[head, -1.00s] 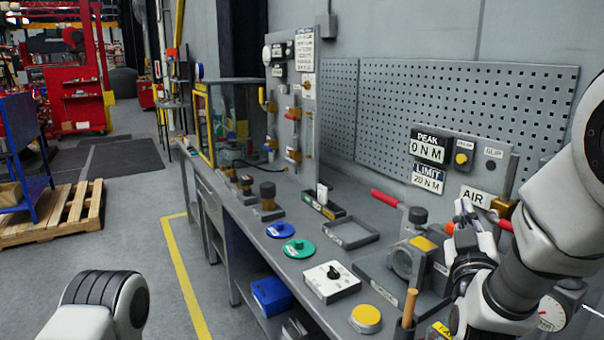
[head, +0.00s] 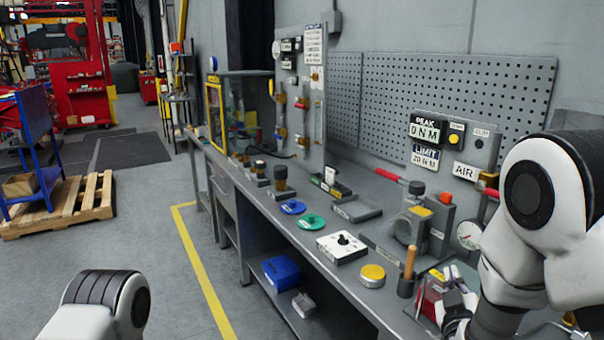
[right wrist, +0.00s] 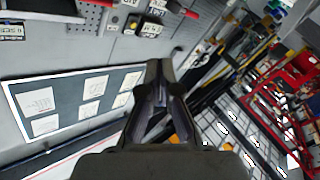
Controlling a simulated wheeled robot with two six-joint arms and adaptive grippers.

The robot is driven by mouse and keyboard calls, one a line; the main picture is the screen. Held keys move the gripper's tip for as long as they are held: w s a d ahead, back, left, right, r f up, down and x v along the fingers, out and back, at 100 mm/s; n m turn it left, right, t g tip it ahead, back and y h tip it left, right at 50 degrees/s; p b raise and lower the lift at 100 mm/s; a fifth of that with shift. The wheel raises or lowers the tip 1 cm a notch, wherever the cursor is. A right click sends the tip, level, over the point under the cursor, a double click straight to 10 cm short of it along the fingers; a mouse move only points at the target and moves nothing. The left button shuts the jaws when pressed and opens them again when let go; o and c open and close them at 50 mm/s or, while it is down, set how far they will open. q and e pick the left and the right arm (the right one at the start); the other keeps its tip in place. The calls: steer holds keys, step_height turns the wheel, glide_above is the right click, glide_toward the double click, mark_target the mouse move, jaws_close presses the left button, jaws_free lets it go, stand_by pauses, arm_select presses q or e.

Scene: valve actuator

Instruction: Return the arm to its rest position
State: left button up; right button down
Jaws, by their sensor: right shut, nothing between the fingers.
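My right arm comes in from the right in the head view and bends down at a large white joint. My right gripper (head: 455,280) is low over the near right end of the bench, partly hidden by my own arm. In the right wrist view the two dark fingers (right wrist: 160,72) are together with nothing between them. The grey valve actuator (head: 410,228) stands on the bench beyond the gripper, apart from it. My left gripper is out of view; only a part of my left arm shows at the lower left.
The grey bench (head: 330,262) holds a white switch box (head: 342,248), a yellow disc (head: 373,275), a green disc (head: 312,222) and a wooden-handled tool (head: 409,262). A gauge panel (head: 455,140) stands behind. The floor left of the bench is open.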

steer(key=s+f+g+y, duration=0.1)
steer(key=s+f+g, duration=0.45)
steer(key=f, duration=0.85)
steer(key=s+f+g+y, duration=0.25)
steer(key=s+f, duration=0.65)
steer(key=f, duration=0.5)
steer(key=s+a+f+m+g+y, duration=0.1)
steer(key=s+f+g, duration=0.3)
steer(key=s, duration=0.6)
steer(key=s+a+f+m+g, duration=0.2)
steer(key=s+f+g, duration=0.3)
steer(key=s, duration=0.5)
steer(key=shift+s+a+g+y, duration=0.2)
steer(key=shift+a+g+y, duration=0.15)
steer(key=shift+a, duration=0.35)
